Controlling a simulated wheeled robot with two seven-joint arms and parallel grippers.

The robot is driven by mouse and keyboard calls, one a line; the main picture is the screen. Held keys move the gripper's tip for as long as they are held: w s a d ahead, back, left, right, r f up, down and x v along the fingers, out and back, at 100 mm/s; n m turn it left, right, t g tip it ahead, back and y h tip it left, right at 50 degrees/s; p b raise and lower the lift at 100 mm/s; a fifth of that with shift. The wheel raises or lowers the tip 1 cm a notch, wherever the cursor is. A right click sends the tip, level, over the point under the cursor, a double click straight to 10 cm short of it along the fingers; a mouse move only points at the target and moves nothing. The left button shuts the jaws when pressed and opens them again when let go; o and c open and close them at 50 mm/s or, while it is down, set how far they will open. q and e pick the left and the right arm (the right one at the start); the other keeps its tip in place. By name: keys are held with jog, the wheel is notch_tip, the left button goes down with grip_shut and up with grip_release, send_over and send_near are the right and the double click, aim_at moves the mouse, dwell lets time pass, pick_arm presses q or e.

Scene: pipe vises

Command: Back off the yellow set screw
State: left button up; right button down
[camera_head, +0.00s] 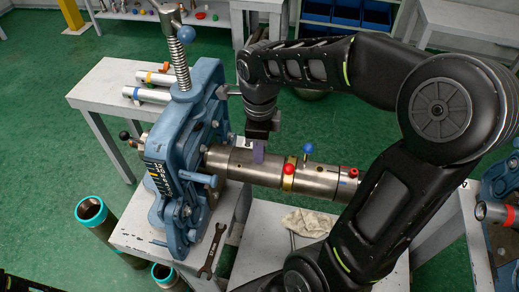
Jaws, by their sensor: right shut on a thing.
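A steel pipe (325,179) runs out to the right from the blue pipe vise (181,160). I cannot make out a separate yellow set screw. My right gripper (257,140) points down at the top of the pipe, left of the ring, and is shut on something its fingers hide. A purple piece (258,153) shows just under the fingertips. My left gripper is not in view.
Dark tubes with teal rims (90,210) stand at lower left. Short pipes (150,94) lie on the table behind. My right arm hides much of the right side.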

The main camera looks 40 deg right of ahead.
jog(key=n, duration=0.3)
jog(key=shift+n+b, duration=0.4)
jog(key=n, duration=0.4)
jog(key=shift+b, duration=0.35)
jog(key=n, duration=0.8)
jog(key=shift+f+n+b, duration=0.1)
jog(key=shift+n+b, duration=0.2)
jog(key=shift+b, duration=0.05)
jog(key=n, duration=0.4)
jog(key=shift+s+n, duration=0.1)
jog(key=shift+n, duration=0.2)
jog(key=n, duration=0.9)
jog(key=shift+f+n, duration=0.1)
jog(key=shift+n, duration=1.8)
